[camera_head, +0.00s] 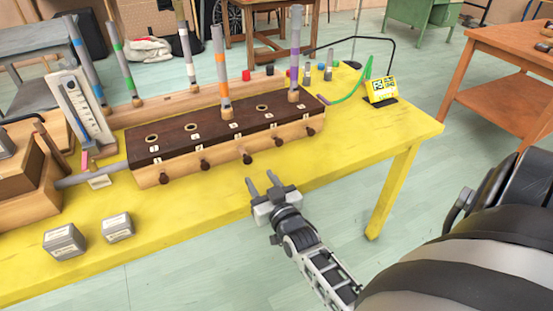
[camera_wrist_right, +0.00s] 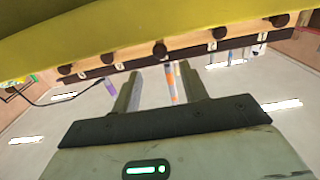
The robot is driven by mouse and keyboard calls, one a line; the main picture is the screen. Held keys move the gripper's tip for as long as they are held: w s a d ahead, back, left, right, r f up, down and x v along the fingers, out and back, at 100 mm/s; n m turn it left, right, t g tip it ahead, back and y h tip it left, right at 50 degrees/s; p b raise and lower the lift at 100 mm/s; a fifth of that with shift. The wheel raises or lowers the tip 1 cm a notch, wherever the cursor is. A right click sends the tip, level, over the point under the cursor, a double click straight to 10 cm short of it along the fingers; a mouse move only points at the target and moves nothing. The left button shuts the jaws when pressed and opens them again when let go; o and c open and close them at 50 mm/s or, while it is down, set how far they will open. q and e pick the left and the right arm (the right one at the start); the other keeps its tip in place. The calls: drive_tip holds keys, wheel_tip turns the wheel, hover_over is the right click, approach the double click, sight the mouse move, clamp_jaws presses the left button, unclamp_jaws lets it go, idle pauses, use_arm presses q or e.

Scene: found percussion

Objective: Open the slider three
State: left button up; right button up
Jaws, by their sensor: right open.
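A long wooden box (camera_head: 225,148) with a dark top and several round holes stands on the yellow table. A row of small brown knobs sticks out of its front face, with numbered labels above. The middle knob (camera_head: 246,158), at the third label, stands out like the others; the wrist view also shows it (camera_wrist_right: 160,49). My right gripper (camera_head: 261,180) is open and empty in front of the box, just short of this knob and apart from it. In the right wrist view, the middle knob lies beyond the gap between the fingers (camera_wrist_right: 158,72). My left gripper is not in view.
Upright tubes with coloured bands, such as the orange one (camera_head: 222,75) and purple one (camera_head: 295,60), stand in or behind the box. Two grey metal blocks (camera_head: 65,242) lie at the table's front left. A yellow sign (camera_head: 381,90) stands at right. The table's front right is clear.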

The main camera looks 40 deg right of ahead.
drive_tip(key=p+v, duration=0.2)
drive_tip(key=v, duration=0.7)
drive_tip(key=shift+p, duration=0.4)
drive_tip(key=s+a+f+n+g+y, duration=0.2)
drive_tip(key=s+a+g+y, duration=0.1)
drive_tip(key=a, duration=0.4)
drive_tip(key=s+a+f+n+g+y, duration=0.2)
drive_tip(key=s+a+n+g+y, duration=0.1)
drive_tip(key=s+a, duration=0.3)
drive_tip(key=shift+a+f+g+y, duration=0.2)
drive_tip(key=shift+a+g+y, duration=0.4)
drive_tip(key=shift+a, duration=0.45)
drive_tip(key=shift+s+d, duration=0.1)
drive_tip(key=shift+d, duration=0.05)
